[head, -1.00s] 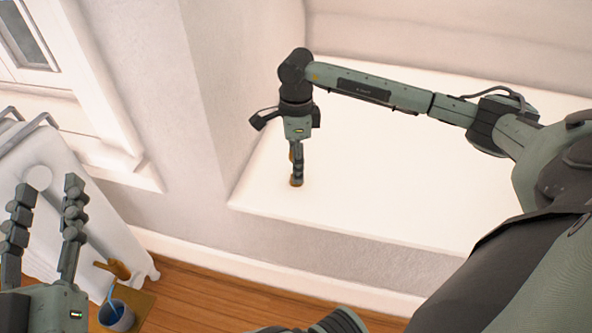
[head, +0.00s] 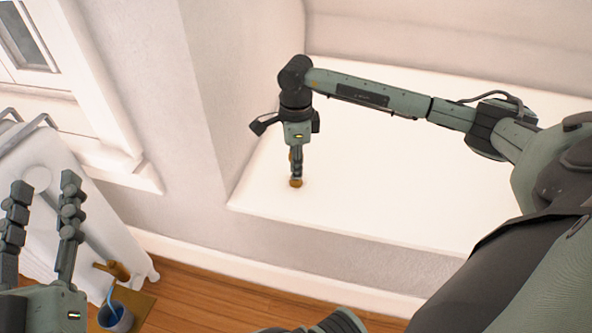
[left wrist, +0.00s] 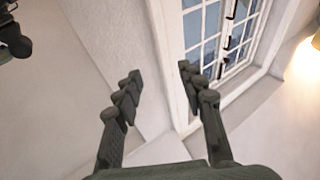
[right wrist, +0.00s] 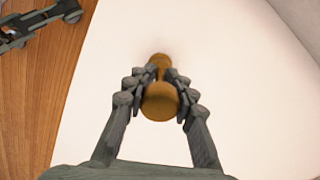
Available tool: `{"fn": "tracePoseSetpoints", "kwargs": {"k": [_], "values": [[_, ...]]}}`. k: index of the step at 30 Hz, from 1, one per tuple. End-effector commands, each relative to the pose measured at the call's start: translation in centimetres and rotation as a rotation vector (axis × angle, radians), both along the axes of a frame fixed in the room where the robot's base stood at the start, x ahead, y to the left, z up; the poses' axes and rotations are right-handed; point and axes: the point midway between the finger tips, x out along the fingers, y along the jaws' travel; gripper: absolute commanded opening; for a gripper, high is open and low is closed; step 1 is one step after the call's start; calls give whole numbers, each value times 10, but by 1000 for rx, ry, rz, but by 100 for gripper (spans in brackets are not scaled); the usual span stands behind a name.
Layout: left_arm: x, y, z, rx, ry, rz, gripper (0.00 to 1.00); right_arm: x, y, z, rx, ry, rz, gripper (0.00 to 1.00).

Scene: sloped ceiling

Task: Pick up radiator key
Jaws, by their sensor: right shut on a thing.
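The radiator key, as I take it, is a golden-brown piece with a round knob end (right wrist: 160,101) and a narrower far end. My right gripper (right wrist: 160,88) has its fingers closed on both sides of it. In the head view the right gripper (head: 297,172) points down at the white ledge, with the brown piece (head: 296,183) low between its fingertips. The piece is at or very near the ledge surface; I cannot tell whether it touches. My left gripper (head: 45,190) is open and empty at the lower left, also seen in the left wrist view (left wrist: 160,75).
The white ledge (head: 400,170) is otherwise bare, with walls behind it and to its left. A white radiator (head: 70,195) with a brass valve (head: 118,270) stands at the left. A grey cup (head: 116,318) holding something blue is below, above the wooden floor (head: 220,300).

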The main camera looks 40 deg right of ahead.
Motion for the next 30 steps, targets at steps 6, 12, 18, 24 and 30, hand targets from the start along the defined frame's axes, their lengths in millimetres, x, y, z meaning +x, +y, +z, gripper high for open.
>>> {"fn": "tracePoseSetpoints", "kwargs": {"k": [6, 12, 18, 24, 30], "values": [[0, 0, 0, 0, 0, 0, 40, 1, 0, 2, 0, -1, 0, 0], [5, 3, -16, 37, 71, 10, 40, 1, 0, 29, -1, -5, 0, 0], [10, 11, -38, 88, 169, 29, 40, 1, 0, 70, 1, -5, 0, 0], [12, 17, -53, 119, 234, 41, 40, 1, 0, 96, 0, -2, 1, 0], [13, 19, -57, 126, 249, 44, 40, 0, 0, 101, 0, 0, 0, 0]]}}
